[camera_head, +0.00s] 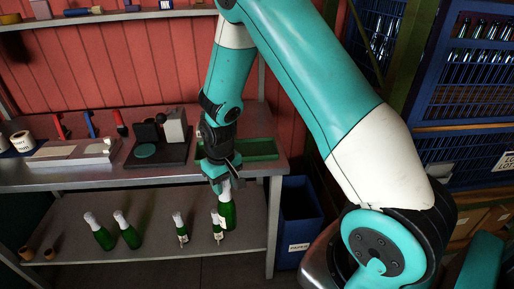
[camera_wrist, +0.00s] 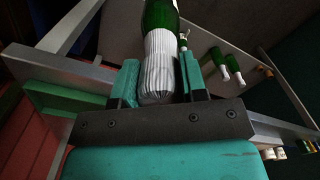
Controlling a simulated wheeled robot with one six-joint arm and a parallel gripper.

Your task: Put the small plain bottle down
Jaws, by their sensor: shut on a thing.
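My gripper (camera_head: 222,184) is shut on the pale, foil-covered neck of a green bottle, which hangs roughly upright below it. The held green bottle (camera_head: 228,213) shows in the head view over the lower shelf (camera_head: 155,255). In the wrist view its ribbed silvery neck (camera_wrist: 158,60) sits between the two fingers, with green glass beyond. I cannot tell whether its base touches the shelf. A smaller-looking green bottle with a pale label (camera_head: 217,228) stands right beside it on the left, partly overlapped.
More green bottles stand on the lower shelf: one (camera_head: 181,229) nearby and a pair (camera_head: 127,231) further left. Brown cups (camera_head: 27,253) are at the far left. The workbench edge (camera_head: 130,182) lies above the shelf. A blue paper bin (camera_head: 299,215) stands right.

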